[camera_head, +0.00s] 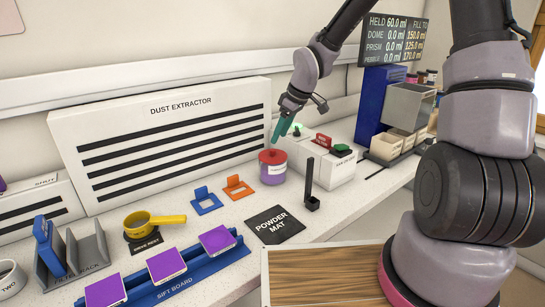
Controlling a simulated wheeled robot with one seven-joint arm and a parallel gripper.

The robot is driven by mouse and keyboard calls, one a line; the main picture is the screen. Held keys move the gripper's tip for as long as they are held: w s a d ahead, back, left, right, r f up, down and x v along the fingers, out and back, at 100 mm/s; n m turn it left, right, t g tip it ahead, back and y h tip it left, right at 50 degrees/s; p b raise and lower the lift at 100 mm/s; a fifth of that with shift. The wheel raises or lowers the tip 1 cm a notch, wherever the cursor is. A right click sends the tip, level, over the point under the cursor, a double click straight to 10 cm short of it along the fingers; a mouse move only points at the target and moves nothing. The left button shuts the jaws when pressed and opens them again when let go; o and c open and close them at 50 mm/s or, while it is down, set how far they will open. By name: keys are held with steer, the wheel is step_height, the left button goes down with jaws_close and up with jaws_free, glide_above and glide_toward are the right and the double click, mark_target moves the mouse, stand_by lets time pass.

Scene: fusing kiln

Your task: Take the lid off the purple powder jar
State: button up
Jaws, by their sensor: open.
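The purple powder jar (273,179) stands on the white counter in front of the dust extractor, with a pale label on its front. Its red lid (268,158) is on top and a small knob shows there. My gripper (278,136), with teal fingers, points down just above the lid. It is open and looks empty. I cannot tell whether the fingertips touch the knob. The black powder mat (276,225) lies in front of the jar and is bare.
Blue and orange stands (238,188) lie left of the jar. A black upright post (310,180) and a white box (330,172) with red and green tops stand right. The yellow sieve (148,220) and blue sift board (190,269) are at the front left.

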mark_target(273, 149)
steer(key=shift+x, duration=2.9)
jaws_close()
